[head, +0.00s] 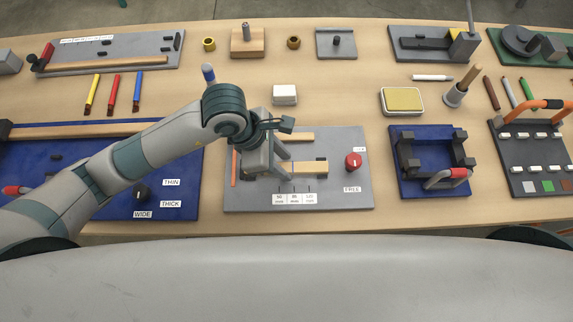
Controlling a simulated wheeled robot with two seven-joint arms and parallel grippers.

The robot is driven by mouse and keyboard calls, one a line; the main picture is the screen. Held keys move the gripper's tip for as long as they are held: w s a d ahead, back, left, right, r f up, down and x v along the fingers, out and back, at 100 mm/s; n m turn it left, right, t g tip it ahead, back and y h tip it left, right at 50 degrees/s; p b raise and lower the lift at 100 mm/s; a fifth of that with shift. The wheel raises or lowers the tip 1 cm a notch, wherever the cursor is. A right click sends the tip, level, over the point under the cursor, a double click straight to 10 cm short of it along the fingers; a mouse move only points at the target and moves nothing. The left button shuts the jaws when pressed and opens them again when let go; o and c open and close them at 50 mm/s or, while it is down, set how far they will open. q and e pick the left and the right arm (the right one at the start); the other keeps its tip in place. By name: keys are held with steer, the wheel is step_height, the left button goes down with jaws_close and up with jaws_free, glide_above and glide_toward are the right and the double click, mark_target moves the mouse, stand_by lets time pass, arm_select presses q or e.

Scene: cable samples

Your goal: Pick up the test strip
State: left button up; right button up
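A grey board (335,195) lies at the front middle of the table, marked FREE beside a red knob (353,161). No part carries a readable "test strip" label. A pale wooden strip (312,168) lies across the board, and another wooden piece (300,136) is behind it. A thin orange strip (234,168) stands at the board's left edge. My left gripper (289,164) is low over the board, its fingers apart, close to the left end of the front wooden strip. Whether they touch it I cannot tell. My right gripper is not in view.
A blue board (188,160) with THIN, THICK and WIDE labels lies under my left arm. A white block (285,95) and a yellow-topped tin (402,101) stand behind the grey board. A blue fixture (406,187) is to the right. Bare table separates them.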

arm_select(q)
jaws_close()
steer(key=shift+r, duration=0.1)
steer(key=shift+r+b, duration=0.35)
steer(key=shift+r, duration=0.15)
steer(key=r, duration=0.1)
steer(key=r+b, duration=0.1)
steer(key=r, duration=0.1)
steer(key=shift+s+d, duration=0.2)
steer(key=s+d+r, duration=0.6)
steer(key=s+r, duration=0.1)
steer(key=s, duration=0.2)
steer(key=shift+s+p, duration=0.25)
steer(key=shift+p, duration=0.1)
